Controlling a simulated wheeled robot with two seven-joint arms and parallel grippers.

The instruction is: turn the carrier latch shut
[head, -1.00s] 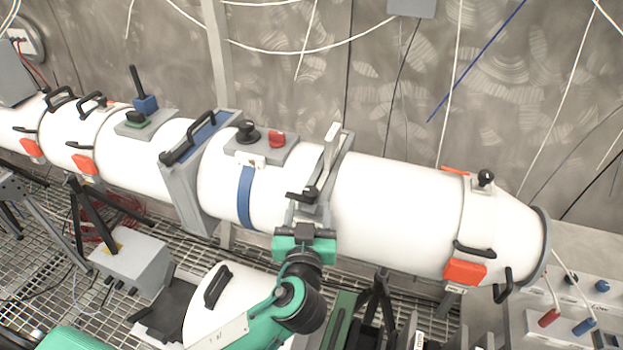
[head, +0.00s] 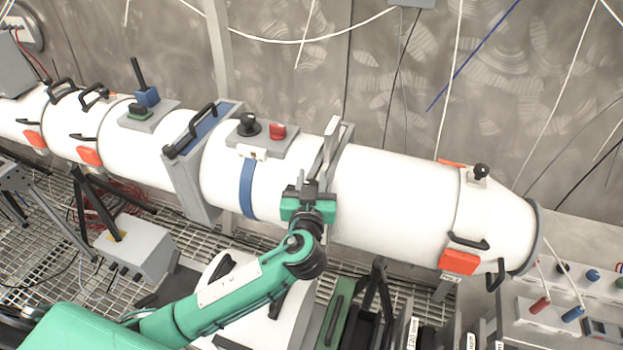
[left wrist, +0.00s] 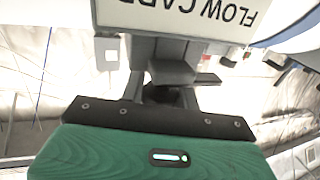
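The carrier (head: 332,140) is a grey upright plate in a frame across the white tube; in the left wrist view its label plate (left wrist: 185,18) reads "FLOW CAR…", upside down and cut off. A black latch handle (head: 292,191) shows at its front, pointing left; it also shows in the left wrist view (left wrist: 208,78), just beyond my fingers. My left gripper (head: 308,190) is right at the latch, with its grey fingers apart on either side of the latch's base. Whether they touch it is hard to tell. My right gripper is out of view.
A box with a black knob (head: 248,124) and a red knob (head: 277,131) sits on the tube left of the carrier. A blue-topped flange (head: 190,175) stands farther left. A red latch block (head: 459,262) is to the right. A grey wall is behind.

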